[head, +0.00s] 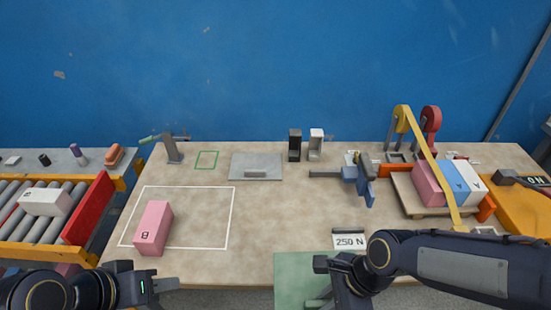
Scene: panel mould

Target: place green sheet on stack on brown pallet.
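A flat green sheet (296,268) shows at the bottom centre, overlapping the table's front edge. My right gripper (322,300) is over its right part, low in the picture; whether its fingers are closed on the sheet is hidden. The brown pallet (402,188) lies at the right of the table. It carries a pink block (427,184), a blue block (452,180) and a white block (472,178) side by side, with a yellow strap across them. My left gripper (168,284) is near the table's front left edge, apart from the pink block; its finger gap cannot be made out.
A pink block (152,226) stands inside a white outline at left. A grey plate (257,162) with a handle lies behind. A blue clamp-like tool (359,178) stands left of the pallet. A 250 N card (349,241) lies near the front. The table's middle is clear.

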